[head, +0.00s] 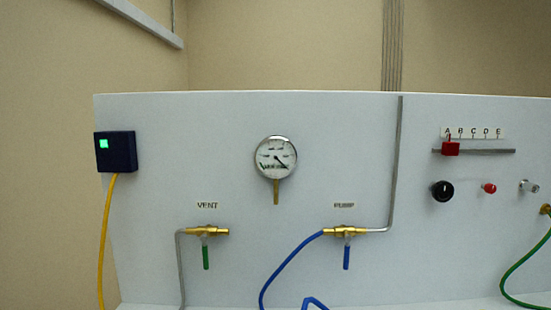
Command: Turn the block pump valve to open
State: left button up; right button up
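The pump valve (345,231) is a brass valve on the white panel, under a label reading PUMP. Its blue lever handle (346,257) hangs straight down, across the horizontal valve body. A blue hose (288,264) joins the valve's left end, and a grey pipe (399,170) joins its right end and runs up the panel. Neither of my grippers is in the head view.
A vent valve (206,231) with a green lever pointing down sits to the left. A round gauge (275,157) is above, between the valves. A red slider (450,149), a black knob (443,191) and a green hose (522,272) are at right. The space around the pump lever is clear.

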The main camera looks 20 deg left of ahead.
aim_at(347, 236)
jog(key=u, duration=1.65)
jog(key=k+l, duration=0.2)
jog(key=l, duration=0.2)
jog(key=k+l, duration=0.25)
jog(key=l, duration=0.15)
jog(key=k+l, duration=0.2)
jog(key=l, duration=0.2)
jog(key=k+l, duration=0.25)
jog(key=l, duration=0.15)
